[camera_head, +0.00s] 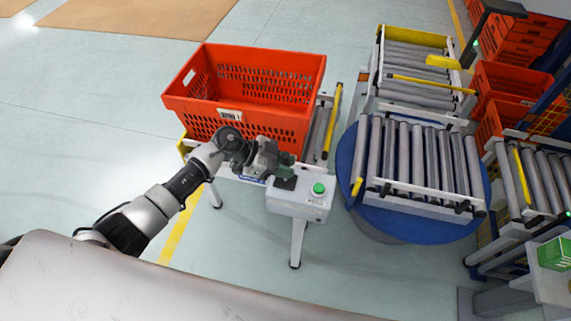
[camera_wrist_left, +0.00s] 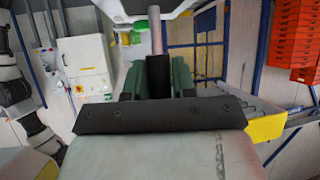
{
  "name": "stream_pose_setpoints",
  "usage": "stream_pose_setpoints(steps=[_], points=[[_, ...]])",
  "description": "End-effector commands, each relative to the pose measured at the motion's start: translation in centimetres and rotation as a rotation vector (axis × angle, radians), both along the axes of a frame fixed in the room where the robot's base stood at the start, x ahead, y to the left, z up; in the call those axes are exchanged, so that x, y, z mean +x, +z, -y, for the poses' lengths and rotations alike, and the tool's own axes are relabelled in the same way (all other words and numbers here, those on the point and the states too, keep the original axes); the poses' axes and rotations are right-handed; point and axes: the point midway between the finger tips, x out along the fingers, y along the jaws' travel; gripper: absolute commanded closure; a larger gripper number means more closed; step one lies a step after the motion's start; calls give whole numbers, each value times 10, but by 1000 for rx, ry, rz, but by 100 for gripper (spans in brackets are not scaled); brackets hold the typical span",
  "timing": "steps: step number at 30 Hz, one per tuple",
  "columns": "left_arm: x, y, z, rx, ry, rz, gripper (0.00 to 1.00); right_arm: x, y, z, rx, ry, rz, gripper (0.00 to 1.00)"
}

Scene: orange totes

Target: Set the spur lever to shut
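My left gripper (camera_head: 270,160) reaches in from the left over the grey control box (camera_head: 300,200). The box stands on a leg in front of the orange tote and has a green button (camera_head: 319,188). In the left wrist view a dark grip, apparently the spur lever (camera_wrist_left: 158,76), fills the gap between the green fingers of my left gripper (camera_wrist_left: 158,85), with a metal rod beyond it. The fingers look shut on it. In the head view my gripper hides the lever, so its angle is unclear. My right gripper is not in view.
The orange tote (camera_head: 290,129) sits on a roller conveyor just behind the gripper. A roller section on a blue turntable (camera_head: 348,150) stands right of the box. More rollers and stacked orange totes (camera_head: 510,88) are at the right. Open floor lies at the left.

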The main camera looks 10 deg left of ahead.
Motion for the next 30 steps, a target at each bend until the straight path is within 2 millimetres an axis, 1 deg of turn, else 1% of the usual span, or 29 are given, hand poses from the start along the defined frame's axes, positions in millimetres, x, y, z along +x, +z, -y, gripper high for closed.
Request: stream_pose_setpoints(steps=[1,4,11,14,17,24,30], points=[[0,0,0,1,0,0,66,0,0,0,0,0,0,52],[0,0,0,0,0,0,52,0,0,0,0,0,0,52],[0,0,0,-1,0,0,52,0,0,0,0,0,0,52],[0,1,-4,0,1,0,52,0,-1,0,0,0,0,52],[-2,6,-14,2,1,2,52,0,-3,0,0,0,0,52],[-9,29,-56,4,1,1,52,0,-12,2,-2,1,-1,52],[-14,45,-83,2,0,1,52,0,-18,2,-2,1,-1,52]])
